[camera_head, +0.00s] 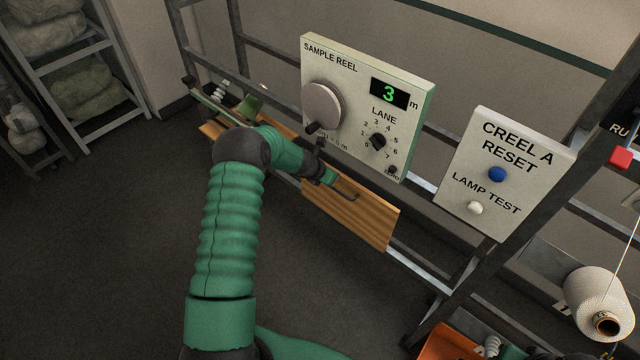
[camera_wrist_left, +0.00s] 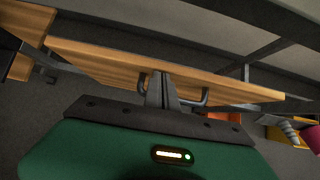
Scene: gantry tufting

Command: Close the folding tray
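The folding tray (camera_head: 355,218) is a wooden panel on the metal frame, below the sample reel box. It hangs sloping, its face turned toward me. It carries a dark U-shaped handle (camera_head: 347,194). In the left wrist view the panel (camera_wrist_left: 110,65) crosses the picture, with the handle (camera_wrist_left: 205,97) on its near side. My left gripper (camera_wrist_left: 162,92) has its fingers close together at the handle's bar, between its two posts, and looks shut on it. In the head view the gripper (camera_head: 328,178) is at the handle, partly hidden. My right gripper is not in view.
The sample reel box (camera_head: 362,100) with dial and display stands just above the tray. The creel reset box (camera_head: 505,172) is to its right. Another wooden panel (camera_head: 212,129) is at the left. A yarn cone (camera_head: 600,305) and an orange bin (camera_head: 447,343) are lower right. Open floor lies left.

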